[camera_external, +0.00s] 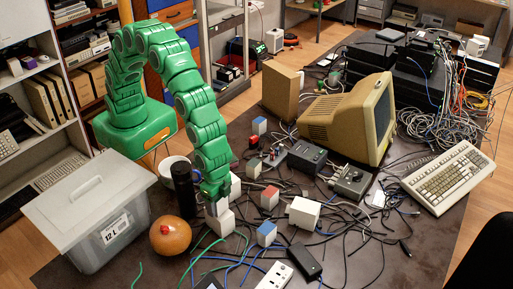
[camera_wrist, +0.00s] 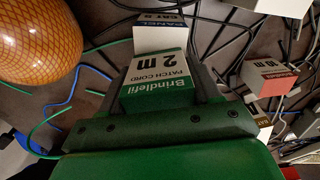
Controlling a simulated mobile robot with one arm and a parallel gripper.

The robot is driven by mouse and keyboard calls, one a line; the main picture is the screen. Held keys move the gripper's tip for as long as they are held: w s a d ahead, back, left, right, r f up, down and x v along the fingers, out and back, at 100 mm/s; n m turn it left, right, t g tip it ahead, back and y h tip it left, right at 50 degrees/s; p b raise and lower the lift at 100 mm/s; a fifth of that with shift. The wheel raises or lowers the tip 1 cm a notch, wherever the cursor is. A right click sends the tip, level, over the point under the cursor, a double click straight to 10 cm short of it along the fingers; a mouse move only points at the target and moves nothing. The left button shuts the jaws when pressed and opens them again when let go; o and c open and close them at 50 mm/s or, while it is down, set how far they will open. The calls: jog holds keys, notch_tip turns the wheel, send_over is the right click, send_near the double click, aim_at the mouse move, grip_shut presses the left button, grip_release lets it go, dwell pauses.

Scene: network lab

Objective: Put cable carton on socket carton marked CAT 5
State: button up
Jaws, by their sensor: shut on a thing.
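My gripper (camera_wrist: 162,72) is shut on a cable carton (camera_wrist: 160,82), green and white, lettered "Brindlefil PATCH CORD 2 m", in the wrist view. Beyond it stands a white carton with a blue band (camera_wrist: 160,38); its lettering reads "PANEL" and a CAT number I cannot read surely. A red and white carton (camera_wrist: 271,77) is at the right. In the external view my gripper (camera_external: 216,203) points down at a white carton (camera_external: 222,223); I cannot tell whether that is the held one. Red and white (camera_external: 270,197) and blue and white (camera_external: 266,234) cartons stand nearby. I cannot tell which is CAT 5.
An orange ball-like object (camera_external: 170,235) and a dark cylinder (camera_external: 184,188) stand left of my gripper. A lidded grey bin (camera_external: 95,215) is at far left. Loose cables cover much of the table. A monitor (camera_external: 350,120) and keyboard (camera_external: 449,177) are to the right.

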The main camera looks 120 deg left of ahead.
jog(key=o, duration=1.1)
jog(key=shift+o, duration=0.2)
notch_tip(320, 180, up, 12)
jog(key=shift+f, duration=0.25)
jog(key=shift+s+a+r, duration=0.1)
jog(key=shift+s+r, duration=0.05)
jog(key=shift+r, duration=0.35)
jog(key=s+a+r, duration=0.6)
jog(key=s+r, duration=0.1)
jog(key=s, duration=0.4)
jog(key=s+a+r, duration=0.1)
jog(key=s+a, duration=0.2)
jog(key=s, duration=0.8)
jog(key=s+a+r+g, duration=0.1)
jog(key=s+a, duration=0.1)
jog(key=s, duration=1)
jog(key=s+a+r, duration=0.1)
jog(key=s+a, duration=0.2)
jog(key=s, duration=0.8)
jog(key=shift+s+a+g, duration=0.35)
jog(key=shift+g, duration=0.05)
